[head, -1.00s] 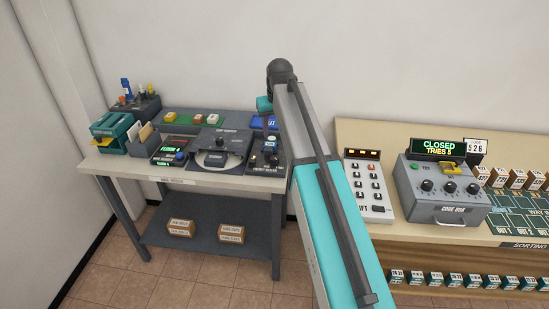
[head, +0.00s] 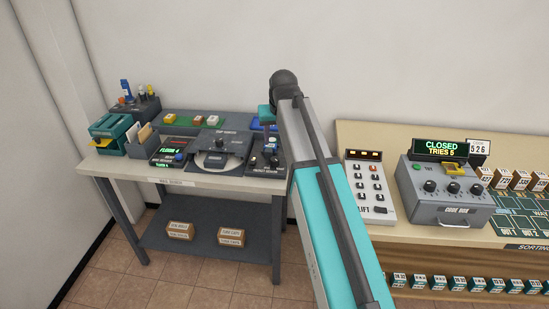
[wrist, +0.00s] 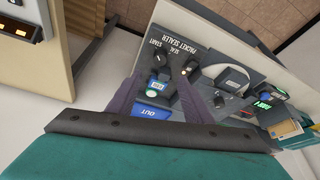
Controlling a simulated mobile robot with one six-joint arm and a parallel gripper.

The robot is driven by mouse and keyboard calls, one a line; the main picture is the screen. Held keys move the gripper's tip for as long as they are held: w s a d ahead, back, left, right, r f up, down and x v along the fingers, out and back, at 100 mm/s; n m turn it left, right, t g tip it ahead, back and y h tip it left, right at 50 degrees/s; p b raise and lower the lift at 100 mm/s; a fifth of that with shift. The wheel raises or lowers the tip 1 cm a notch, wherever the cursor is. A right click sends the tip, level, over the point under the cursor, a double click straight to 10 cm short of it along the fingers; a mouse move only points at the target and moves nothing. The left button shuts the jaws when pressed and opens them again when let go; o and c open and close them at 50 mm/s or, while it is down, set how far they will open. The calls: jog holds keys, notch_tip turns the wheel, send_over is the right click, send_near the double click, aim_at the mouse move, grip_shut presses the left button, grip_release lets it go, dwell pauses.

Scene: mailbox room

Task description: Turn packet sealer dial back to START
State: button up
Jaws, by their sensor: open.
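The packet sealer (head: 266,163) is a dark box at the right end of the grey side table, partly hidden by my arm in the head view. In the wrist view the packet sealer (wrist: 178,48) carries printed START and SEAL marks beside a black dial (wrist: 164,69). I cannot tell which mark the dial points at. A second black knob or lever (wrist: 189,67) stands to its right. My gripper (wrist: 160,80) is open and empty, its two fingers spread on either side of the dial's place in the picture. Contact with the dial does not show.
A blue OUT tray (wrist: 152,111) and a blue-and-white item (wrist: 155,86) lie near the fingers. A round-plate machine (head: 218,155) and a green-lit panel (head: 172,151) stand left of the sealer. The keypad (head: 369,188) and code box (head: 450,185) stand on the right-hand counter.

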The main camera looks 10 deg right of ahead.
aim_at(275, 159)
jog(key=shift+p+x, duration=1)
jog(key=shift+x, duration=5.75)
jog(key=c, duration=1.1)
jog(key=shift+o, duration=0.2)
jog(key=shift+d+n+y, duration=0.1)
jog(key=shift+n+y, duration=0.2)
jog(key=shift+n, duration=0.4)
jog(key=o, duration=1.1)
jog(key=shift+c, duration=0.2)
jog(key=shift+s, duration=0.1)
